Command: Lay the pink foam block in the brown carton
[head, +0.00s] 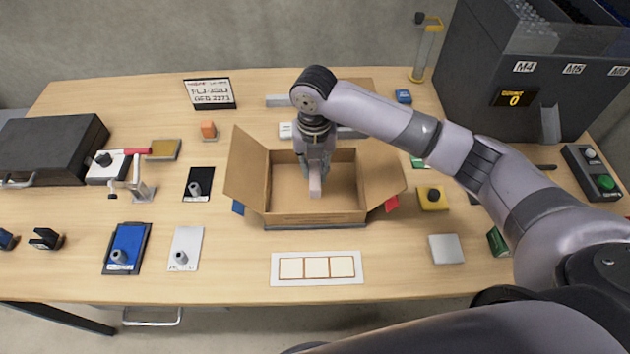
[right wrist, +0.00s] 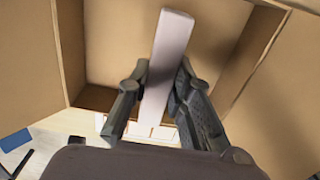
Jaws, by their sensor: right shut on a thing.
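The pink foam block (head: 315,183) is held upright in my right gripper (head: 314,172), over the inside of the brown carton (head: 315,219). In the right wrist view, the block (right wrist: 167,60) stands between the two fingers of the right gripper (right wrist: 158,95), which are shut on it. The carton (right wrist: 112,45) stands open in the middle of the table with its side flaps folded outward. I cannot tell whether the block's lower end touches the carton floor. My left gripper is not in view.
A white card with three squares (head: 317,282) lies in front of the carton. A red piece (head: 392,203) and a blue piece (head: 238,207) lie beside the carton. A yellow button box (head: 432,198) stands to the right. A dark feeder (head: 490,85) fills the back right.

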